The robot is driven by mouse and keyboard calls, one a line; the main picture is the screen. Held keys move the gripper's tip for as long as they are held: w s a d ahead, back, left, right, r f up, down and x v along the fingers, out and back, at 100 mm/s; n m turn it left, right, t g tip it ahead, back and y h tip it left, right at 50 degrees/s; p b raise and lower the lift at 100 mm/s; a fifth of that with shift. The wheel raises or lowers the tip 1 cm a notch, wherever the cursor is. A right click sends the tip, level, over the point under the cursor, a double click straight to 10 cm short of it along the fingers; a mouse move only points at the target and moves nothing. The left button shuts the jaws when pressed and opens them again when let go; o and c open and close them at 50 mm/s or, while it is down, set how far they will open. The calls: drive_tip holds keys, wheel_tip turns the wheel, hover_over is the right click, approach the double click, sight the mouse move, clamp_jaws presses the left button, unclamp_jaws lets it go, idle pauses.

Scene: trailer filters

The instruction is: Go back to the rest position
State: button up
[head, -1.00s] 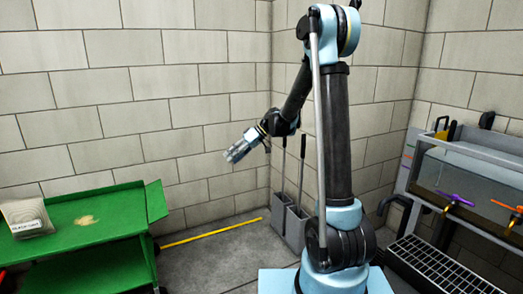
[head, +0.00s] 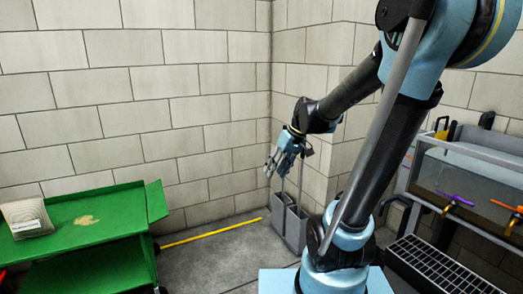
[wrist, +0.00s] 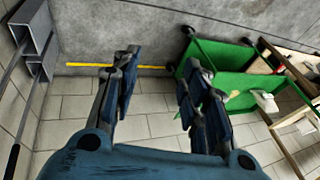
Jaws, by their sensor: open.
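My gripper (head: 283,163) hangs in the air in front of the corner of the room in the head view, fingers pointing down and left. In the wrist view my gripper (wrist: 158,95) shows its two dark blue fingers spread well apart. It is open, with nothing between the fingers. My arm is bent, with its upper joint at the top right of the head view. The gripper touches nothing that I can see.
A green cart (head: 108,222) stands at the left with a labelled bag (head: 27,217) on it. Grey holders (head: 290,222) with upright handles stand in the corner. A sink unit (head: 470,165) with coloured taps is at the right. A yellow strip (head: 210,233) runs along the floor by the wall.

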drive_tip(key=s+d+f+m+h, duration=0.2)
drive_tip(key=s+d+f, duration=0.2)
drive_tip(key=s+d, duration=0.2)
drive_tip(key=s+d+f+m+t+h, duration=0.1)
drive_tip(key=s+d+f+m+h, duration=0.1)
drive_tip(key=s+d, duration=0.5)
drive_tip(key=s+f+m, duration=0.1)
drive_tip(key=s+f, duration=0.1)
drive_tip(key=s, duration=0.1)
drive_tip(key=shift+s+d+f+h, duration=0.2)
drive_tip(key=shift+f+h, duration=0.05)
drive_tip(key=shift+h, duration=0.05)
drive_tip(key=shift+c, duration=0.9)
